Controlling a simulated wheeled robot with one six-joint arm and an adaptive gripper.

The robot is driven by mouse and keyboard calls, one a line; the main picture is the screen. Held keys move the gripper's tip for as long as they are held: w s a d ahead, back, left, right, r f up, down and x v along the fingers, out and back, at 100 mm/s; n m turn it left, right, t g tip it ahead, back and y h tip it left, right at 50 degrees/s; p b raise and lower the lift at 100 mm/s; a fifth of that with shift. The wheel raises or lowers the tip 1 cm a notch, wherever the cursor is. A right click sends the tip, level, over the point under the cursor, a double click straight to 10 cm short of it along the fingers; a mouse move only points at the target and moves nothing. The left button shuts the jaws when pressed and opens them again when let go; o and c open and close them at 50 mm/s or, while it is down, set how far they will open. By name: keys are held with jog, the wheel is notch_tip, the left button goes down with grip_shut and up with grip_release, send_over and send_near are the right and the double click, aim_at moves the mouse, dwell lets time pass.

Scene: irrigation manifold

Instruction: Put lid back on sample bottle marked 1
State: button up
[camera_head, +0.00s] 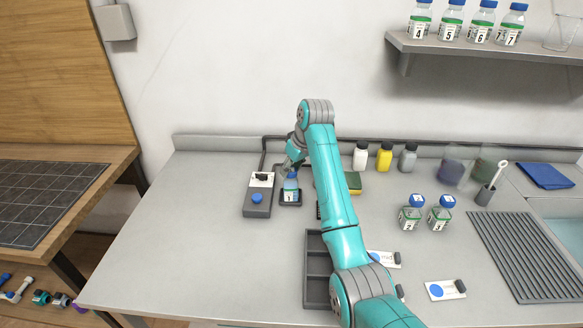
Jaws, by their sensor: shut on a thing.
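The sample bottle marked 1 (290,195) stands upright on a small dark base (297,204) on the bench. My gripper (291,168) is right above it, reaching down to its top. It is shut on a blue lid (292,175) at the bottle's mouth. The fingers partly hide the lid, and I cannot tell whether it is seated on the neck or just above it.
A grey box (258,208) with a round blue part (257,198) stands close left of the bottle. A compartment tray (317,285) lies in front, partly behind my arm. Bottles 2 (411,216) and 3 (440,215) stand right. The bench's left side is clear.

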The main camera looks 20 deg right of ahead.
jog(key=o, duration=1.3)
jog(key=shift+r, duration=0.15)
jog(key=shift+r, duration=3.35)
grip_shut()
